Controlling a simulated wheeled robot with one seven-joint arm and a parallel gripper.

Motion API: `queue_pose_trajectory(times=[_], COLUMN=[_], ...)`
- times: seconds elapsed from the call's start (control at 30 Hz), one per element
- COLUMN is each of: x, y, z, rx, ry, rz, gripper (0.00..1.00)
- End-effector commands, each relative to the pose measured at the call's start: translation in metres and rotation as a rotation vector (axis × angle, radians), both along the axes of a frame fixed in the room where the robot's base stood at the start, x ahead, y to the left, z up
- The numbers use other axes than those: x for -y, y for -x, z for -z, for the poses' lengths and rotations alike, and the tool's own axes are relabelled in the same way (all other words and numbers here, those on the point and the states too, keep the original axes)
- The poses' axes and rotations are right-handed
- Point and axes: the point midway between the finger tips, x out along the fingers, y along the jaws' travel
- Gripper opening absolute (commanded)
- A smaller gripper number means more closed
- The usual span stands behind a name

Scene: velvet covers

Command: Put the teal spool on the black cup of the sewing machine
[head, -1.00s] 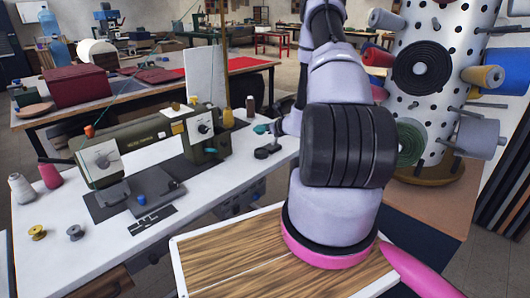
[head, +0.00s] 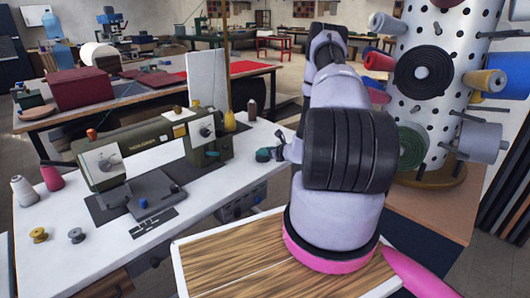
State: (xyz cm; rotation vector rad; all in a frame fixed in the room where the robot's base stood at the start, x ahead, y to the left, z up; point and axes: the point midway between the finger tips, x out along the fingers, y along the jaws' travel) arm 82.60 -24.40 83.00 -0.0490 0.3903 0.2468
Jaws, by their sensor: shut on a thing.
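The green sewing machine (head: 140,142) stands on the white table at the left. A small dark part (head: 212,154), possibly the black cup, shows at its right end, but I cannot tell for sure. My gripper (head: 272,154) is small in view, over the right end of the white table and to the right of the machine. It is shut on the teal spool (head: 263,155), which shows at its tip. My own arm hides part of the gripper, and the finger details are too small to make out.
The white table (head: 205,205) carries a white cone (head: 23,190), a pink cone (head: 51,178), a yellow spool (head: 38,235) and a grey spool (head: 76,235). A yellow cone (head: 230,121) and a brown cone (head: 252,110) stand behind the machine's right end. A pegboard column (head: 440,60) with rolls stands right.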

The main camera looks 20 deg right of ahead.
Motion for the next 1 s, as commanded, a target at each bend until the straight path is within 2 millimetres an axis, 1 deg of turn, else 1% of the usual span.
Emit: queue_pose_trajectory(times=[0.07, 0.1, 0.17, 0.47, 0.57, 0.67, 1.0], x=[0.0, 0.0, 0.0, 0.0, 0.001, 0.004, 0.02], y=[0.0, 0.0, 0.0, 0.0, 0.002, 0.013, 0.078], z=[0.003, 0.003, 0.002, 0.002, -0.002, -0.006, -0.034], rx=[0.0, 0.0, 0.0, 0.0, -0.001, -0.002, -0.002], ry=[0.0, 0.0, 0.0, 0.0, 0.0, 0.001, 0.0], rz=[0.0, 0.0, 0.0, 0.0, 0.0, 0.001, 0.001], gripper=[0.0, 0.58, 0.8, 0.8, 0.8, 0.8, 0.8])
